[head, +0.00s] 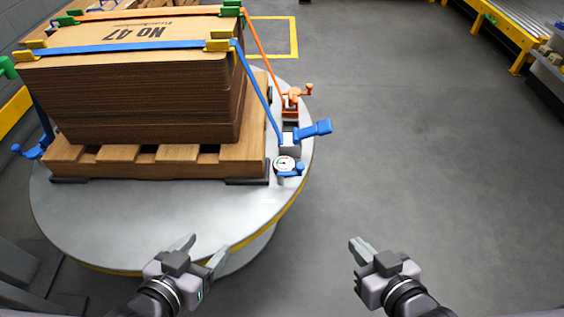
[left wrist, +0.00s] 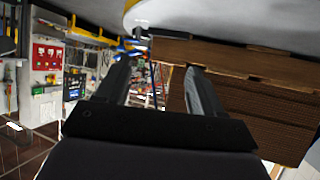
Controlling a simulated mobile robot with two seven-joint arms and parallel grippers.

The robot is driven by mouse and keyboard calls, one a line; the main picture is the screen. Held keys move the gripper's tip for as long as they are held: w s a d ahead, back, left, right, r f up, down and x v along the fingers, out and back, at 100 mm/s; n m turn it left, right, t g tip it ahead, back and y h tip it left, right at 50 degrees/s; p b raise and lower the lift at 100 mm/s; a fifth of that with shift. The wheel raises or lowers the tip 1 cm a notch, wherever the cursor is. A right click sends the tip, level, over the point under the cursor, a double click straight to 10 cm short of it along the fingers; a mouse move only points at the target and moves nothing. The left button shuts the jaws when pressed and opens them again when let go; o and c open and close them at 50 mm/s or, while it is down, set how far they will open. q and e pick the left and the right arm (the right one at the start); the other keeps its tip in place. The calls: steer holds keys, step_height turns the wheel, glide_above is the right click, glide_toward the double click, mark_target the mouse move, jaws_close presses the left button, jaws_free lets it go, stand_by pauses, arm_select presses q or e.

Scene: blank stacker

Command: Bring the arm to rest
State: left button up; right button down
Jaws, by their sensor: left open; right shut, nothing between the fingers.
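My left gripper (head: 203,256) is open and empty in front of the round grey turntable (head: 80,212), low in the head view. Its two fingers also show in the left wrist view (left wrist: 160,82), apart with nothing held between them. My right gripper (head: 360,247) is shut and empty over bare floor to the right of the turntable. On the turntable stands a wooden pallet (head: 145,169) with a stack of brown cardboard (head: 150,105) marked "No 47". A blue strap (head: 130,46) and an orange strap (head: 260,51) run over the stack.
A blue ratchet handle (head: 318,129), an orange crank (head: 296,93) and a small dial gauge (head: 284,164) sit at the turntable's right edge. The grey floor (head: 420,130) to the right is clear. A yellow-framed conveyor (head: 510,35) stands at the far right.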

arm_select(q)
steer(key=shift+r, duration=0.1)
arm_select(e)
steer(key=shift+r, duration=0.1)
arm_select(q)
steer(key=s+a+r+y+p, duration=0.1)
steer(key=a+r+p, duration=0.1)
steer(key=r+p, duration=0.5)
steer(key=s+a+r+n+g+y+p, duration=0.1)
steer(key=r+p, duration=0.6)
steer(key=p, duration=1.1)
steer(key=s+a, duration=0.1)
steer(key=a, duration=0.1)
steer(key=shift+a, duration=0.35)
arm_select(e)
steer(key=s+d+r+h, duration=0.1)
steer(key=d+r, duration=0.1)
steer(key=r, duration=0.5)
steer(key=s+d+r+m+g+h, duration=0.1)
steer(key=s+d+r, duration=0.1)
steer(key=r, duration=0.5)
steer(key=shift+d, duration=0.85)
arm_select(q)
steer(key=shift+s, duration=0.1)
arm_select(e)
steer(key=shift+s, duration=0.1)
